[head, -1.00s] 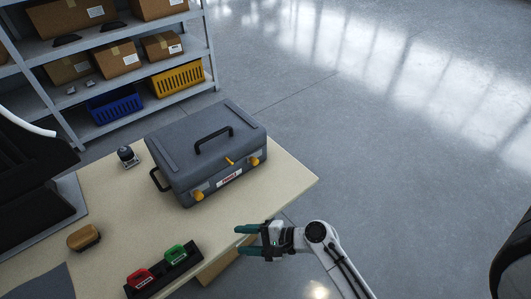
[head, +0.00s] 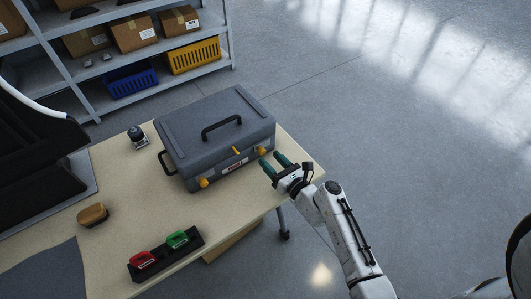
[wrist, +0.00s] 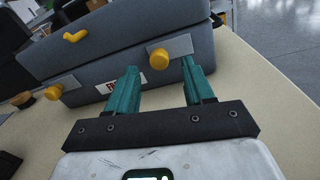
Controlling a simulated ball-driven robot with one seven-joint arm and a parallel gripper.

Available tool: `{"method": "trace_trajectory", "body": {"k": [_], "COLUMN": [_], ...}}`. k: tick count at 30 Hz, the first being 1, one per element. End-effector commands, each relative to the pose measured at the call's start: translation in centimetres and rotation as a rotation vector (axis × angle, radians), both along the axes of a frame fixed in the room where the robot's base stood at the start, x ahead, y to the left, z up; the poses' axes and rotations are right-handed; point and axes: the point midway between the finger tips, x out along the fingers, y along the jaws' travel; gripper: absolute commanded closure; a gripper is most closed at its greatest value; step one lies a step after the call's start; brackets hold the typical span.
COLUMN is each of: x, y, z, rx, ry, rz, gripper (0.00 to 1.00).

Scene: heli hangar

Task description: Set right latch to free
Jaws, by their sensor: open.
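A grey tool case (head: 190,125) lies shut on the table, with a black handle on its lid. The right latch, a yellow knob (head: 261,151) on a grey plate, is on the case front; in the wrist view (wrist: 159,58) it lies between and just beyond my fingertips. The left latch (head: 203,182) is a similar yellow knob, also seen in the wrist view (wrist: 53,92). A yellow lever (head: 236,150) sits between them higher up. My gripper (head: 273,160) is open, teal fingers pointing at the right latch, with no clear contact.
The table (head: 110,215) also carries a black holder with a red piece (head: 142,260) and a green piece (head: 177,239), a brown brush-like block (head: 93,214) and a small dark object (head: 136,135). The table edge runs below my gripper. Shelves stand behind.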

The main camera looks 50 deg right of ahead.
Motion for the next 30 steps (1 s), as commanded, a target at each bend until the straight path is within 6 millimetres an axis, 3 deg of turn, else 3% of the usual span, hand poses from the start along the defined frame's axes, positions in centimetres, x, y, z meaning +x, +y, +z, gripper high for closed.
{"method": "trace_trajectory", "body": {"k": [7,19,30], "x": [3.1,3.8,3.7], "y": [-0.7,-0.8,-0.8], "z": [0.0,0.0,0.0], "rx": [-0.002,-0.002,-0.003], "ry": [0.000,0.001,0.001], "rz": [0.001,0.001,0.002], "gripper": [0.48,0.48,0.82]}}
